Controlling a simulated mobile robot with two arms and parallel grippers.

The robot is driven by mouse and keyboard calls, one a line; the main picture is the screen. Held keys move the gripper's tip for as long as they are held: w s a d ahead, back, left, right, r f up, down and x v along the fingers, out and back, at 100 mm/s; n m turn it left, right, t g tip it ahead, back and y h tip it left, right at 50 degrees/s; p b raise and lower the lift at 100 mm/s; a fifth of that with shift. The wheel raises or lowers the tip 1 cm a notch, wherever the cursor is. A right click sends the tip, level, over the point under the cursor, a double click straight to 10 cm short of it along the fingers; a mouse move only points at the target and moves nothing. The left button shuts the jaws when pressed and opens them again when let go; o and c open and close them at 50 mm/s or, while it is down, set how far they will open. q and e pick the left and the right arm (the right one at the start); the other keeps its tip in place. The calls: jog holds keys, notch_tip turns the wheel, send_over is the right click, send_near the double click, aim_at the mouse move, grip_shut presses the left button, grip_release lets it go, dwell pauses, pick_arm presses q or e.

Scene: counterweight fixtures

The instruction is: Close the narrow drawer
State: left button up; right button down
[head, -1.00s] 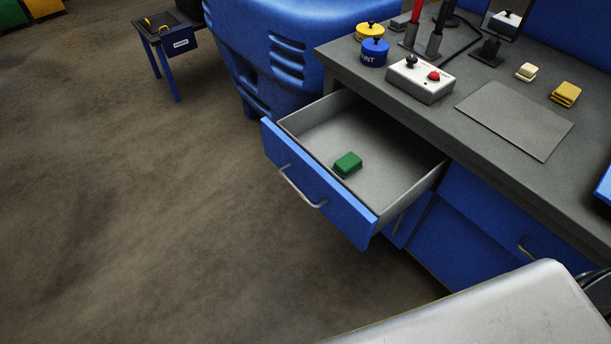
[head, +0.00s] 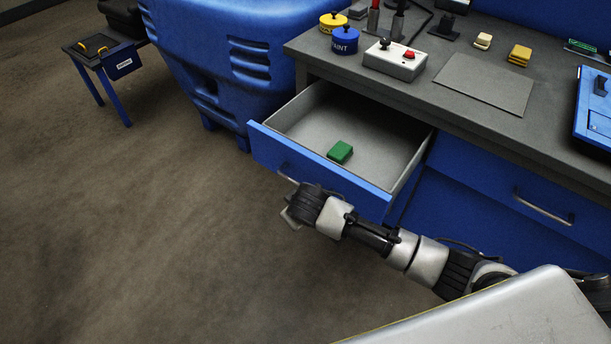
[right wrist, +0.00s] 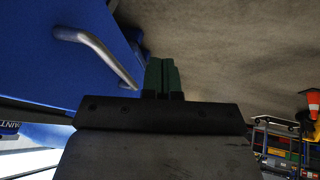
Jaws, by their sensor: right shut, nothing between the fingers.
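The narrow drawer (head: 320,170) is blue-fronted with a grey inside and stands pulled out from the bench. A green block (head: 340,152) lies in it. Its metal handle (head: 287,178) is partly hidden behind my right arm in the head view. My right gripper (head: 289,215) is in front of the drawer face, near the handle. In the right wrist view its dark green fingers (right wrist: 162,77) are shut and empty, beside the handle (right wrist: 97,50); I cannot tell if they touch the drawer. My left gripper is not in view.
The grey bench top (head: 420,105) holds a control box (head: 395,60), a blue pot (head: 344,41), a yellow pot (head: 333,22) and small blocks. A closed wider drawer (head: 500,200) is to the right. Open floor (head: 130,220) lies left of the drawer.

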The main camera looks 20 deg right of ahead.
aim_at(306, 174)
notch_tip(306, 174, up, 9)
jog(key=w+t+h, duration=0.1)
jog(key=w+h, duration=0.1)
jog(key=shift+n, duration=0.4)
jog(key=b+x, duration=0.1)
jog(key=x, duration=0.8)
jog(key=shift+w+a+b, duration=0.15)
jog(key=shift+w+b, duration=0.05)
jog(key=shift+b, duration=0.1)
jog(key=shift+w+d+r, duration=0.1)
jog(key=shift+w+d, duration=0.25)
jog(key=shift+d, duration=0.2)
jog(key=shift+w+d, duration=0.35)
jog(key=shift+d, duration=0.2)
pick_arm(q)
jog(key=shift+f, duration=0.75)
pick_arm(e)
jog(key=shift+w+d, duration=0.3)
jog(key=shift+d, duration=0.1)
